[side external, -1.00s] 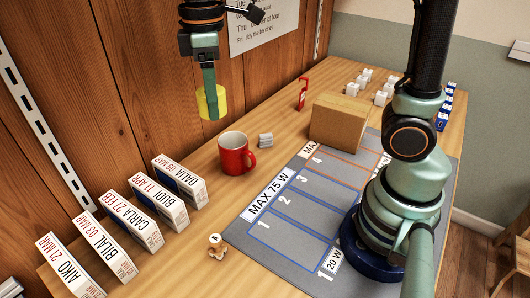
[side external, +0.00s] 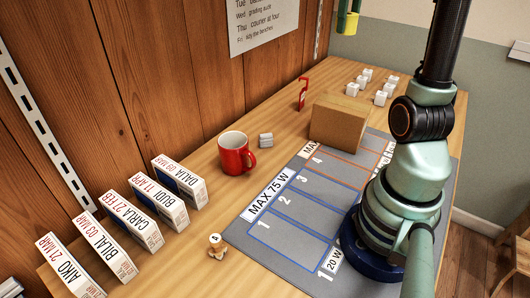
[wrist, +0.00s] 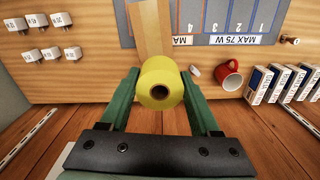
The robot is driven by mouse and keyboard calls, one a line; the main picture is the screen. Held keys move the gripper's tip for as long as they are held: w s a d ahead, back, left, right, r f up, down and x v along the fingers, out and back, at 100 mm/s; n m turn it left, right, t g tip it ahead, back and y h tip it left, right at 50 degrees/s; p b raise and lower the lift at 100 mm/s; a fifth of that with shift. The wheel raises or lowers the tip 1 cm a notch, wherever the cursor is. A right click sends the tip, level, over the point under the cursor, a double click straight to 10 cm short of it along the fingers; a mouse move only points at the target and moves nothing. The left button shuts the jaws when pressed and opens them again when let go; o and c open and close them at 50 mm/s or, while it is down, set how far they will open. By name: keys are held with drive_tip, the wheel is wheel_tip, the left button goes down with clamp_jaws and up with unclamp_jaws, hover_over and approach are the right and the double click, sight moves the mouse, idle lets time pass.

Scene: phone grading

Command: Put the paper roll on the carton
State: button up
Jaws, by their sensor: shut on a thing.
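The yellow paper roll (side external: 348,22) is high at the top edge of the side external view, up and to the right of the carton in the picture. My gripper (wrist: 158,84) is shut on it, one green finger on each side. The roll's round end (wrist: 160,90) with its dark core faces the wrist camera. The brown carton (side external: 338,128) stands at the back of the grey mat, its top bare. In the wrist view the carton (wrist: 150,32) lies just above the roll, which hides part of it. Most of my gripper is out of the side external view.
Several white blocks (side external: 381,97) are at the back right. Several labelled boxes (side external: 103,250) line the left.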

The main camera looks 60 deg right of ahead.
sight(344, 103)
drive_tip(key=shift+m, duration=0.4)
drive_tip(key=f, duration=0.6)
drive_tip(key=s+d+f, duration=0.1)
drive_tip(key=f, duration=0.6)
drive_tip(key=s+d+f, duration=0.1)
drive_tip(key=f, duration=0.5)
drive_tip(key=shift+s+f, duration=0.1)
drive_tip(key=shift+f, duration=0.15)
drive_tip(key=o, duration=1.4)
drive_tip(key=shift+f, duration=0.1)
